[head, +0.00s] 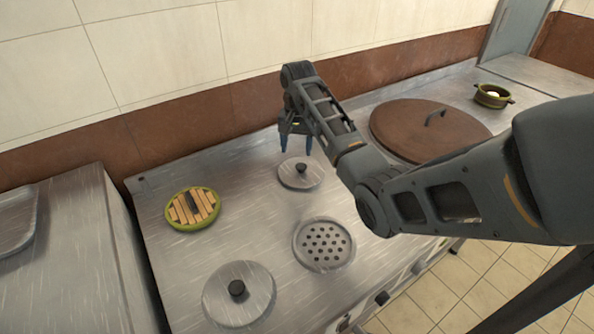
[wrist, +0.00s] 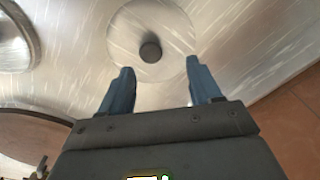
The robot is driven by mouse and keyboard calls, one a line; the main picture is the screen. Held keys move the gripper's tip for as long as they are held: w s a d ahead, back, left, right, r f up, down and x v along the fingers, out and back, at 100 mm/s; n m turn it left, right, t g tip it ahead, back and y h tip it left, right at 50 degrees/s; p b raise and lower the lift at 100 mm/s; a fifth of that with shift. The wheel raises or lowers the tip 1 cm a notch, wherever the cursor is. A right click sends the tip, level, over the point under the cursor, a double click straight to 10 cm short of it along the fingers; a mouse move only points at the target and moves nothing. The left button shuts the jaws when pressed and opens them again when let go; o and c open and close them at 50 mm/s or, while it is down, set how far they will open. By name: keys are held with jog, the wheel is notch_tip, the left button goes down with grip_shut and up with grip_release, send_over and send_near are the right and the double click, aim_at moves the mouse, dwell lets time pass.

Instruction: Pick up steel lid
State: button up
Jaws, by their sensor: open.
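A round steel lid (head: 288,178) with a black knob lies flat on the steel stovetop, at the back middle. My gripper (head: 296,143) is above it with its fingers pointing down, open and empty. In the wrist view the same lid (wrist: 128,35) shows beyond the fingertips, with its dark knob (wrist: 150,51) near the line between them. The gripper (wrist: 160,66) looks apart from the knob. A second, larger steel lid (head: 255,305) with a black knob lies at the front left, away from the gripper.
A green-rimmed round piece with wooden slats (head: 176,212) is at left. A big brown lid (head: 405,135) and a small bowl (head: 480,98) are at right. The tiled wall (head: 165,50) stands behind.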

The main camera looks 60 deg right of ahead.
aim_at(301, 166)
jog(key=shift+s+d+r+m, duration=0.2)
jog(key=shift+d+r+m, duration=0.1)
jog(key=shift+d, duration=0.05)
jog(key=shift+s+f, duration=0.1)
jog(key=shift+f, duration=0.1)
jog(key=f, duration=0.7)
jog(key=shift+s+d+f+p, duration=0.1)
jog(key=shift+s+d+p, duration=0.05)
jog(key=shift+s+p, duration=0.15)
jog(key=shift+c, duration=0.3)
jog(key=shift+w, duration=0.1)
jog(key=c, duration=1.1)
